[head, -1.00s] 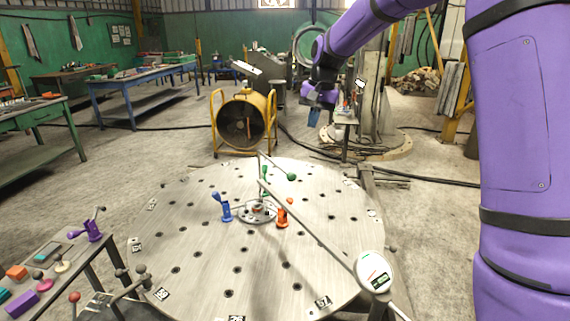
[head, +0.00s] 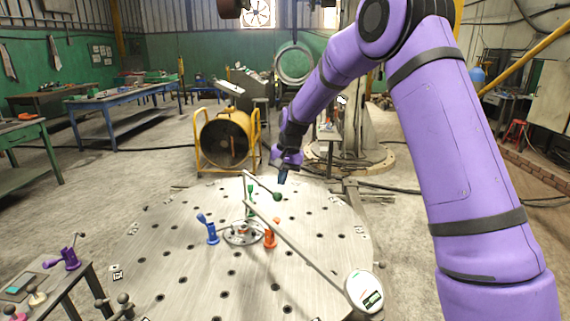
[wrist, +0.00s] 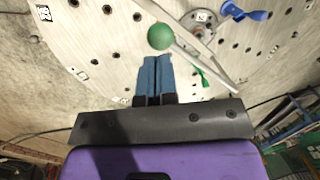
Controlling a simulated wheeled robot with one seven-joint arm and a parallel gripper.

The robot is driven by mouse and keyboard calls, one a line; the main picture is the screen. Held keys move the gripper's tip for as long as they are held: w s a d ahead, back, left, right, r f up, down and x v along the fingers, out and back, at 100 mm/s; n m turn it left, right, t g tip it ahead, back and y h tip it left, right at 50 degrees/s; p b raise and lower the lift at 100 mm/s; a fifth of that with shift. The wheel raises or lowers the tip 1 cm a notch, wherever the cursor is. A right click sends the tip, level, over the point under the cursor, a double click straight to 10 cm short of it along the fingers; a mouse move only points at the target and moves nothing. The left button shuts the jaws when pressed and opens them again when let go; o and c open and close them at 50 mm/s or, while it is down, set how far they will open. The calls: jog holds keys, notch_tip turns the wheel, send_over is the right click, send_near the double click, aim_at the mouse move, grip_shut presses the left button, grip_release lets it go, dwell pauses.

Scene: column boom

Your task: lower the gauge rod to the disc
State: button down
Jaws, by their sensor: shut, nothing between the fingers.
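A long thin gauge rod (head: 292,243) slopes over the round metal table, from a white dial (head: 364,291) at the front right to above the disc. The disc (head: 243,234) lies at the table's middle, with blue (head: 211,232), orange (head: 270,236) and green (head: 251,200) clamps around it. A short bar with a green ball (head: 277,196) is at the rod's far end. My gripper (head: 282,178), blue-fingered, is shut and empty just above the ball. In the wrist view, the green ball (wrist: 160,37) is just beyond my fingertips (wrist: 154,60), apparently not touching them.
The round table (head: 190,275) has many holes and its surface is mostly clear. A side table with a purple clamp (head: 68,258) is at the lower left.

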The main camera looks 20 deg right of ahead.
jog(key=shift+w+a+f, duration=0.1)
jog(key=shift+a+f, duration=0.05)
jog(key=shift+f, duration=0.6)
jog(key=shift+a+f, duration=0.15)
jog(key=shift+f, duration=0.55)
notch_tip(320, 180, down, 9)
jog(key=shift+f, duration=0.15)
jog(key=shift+s+f, duration=0.2)
jog(key=shift+f, duration=0.2)
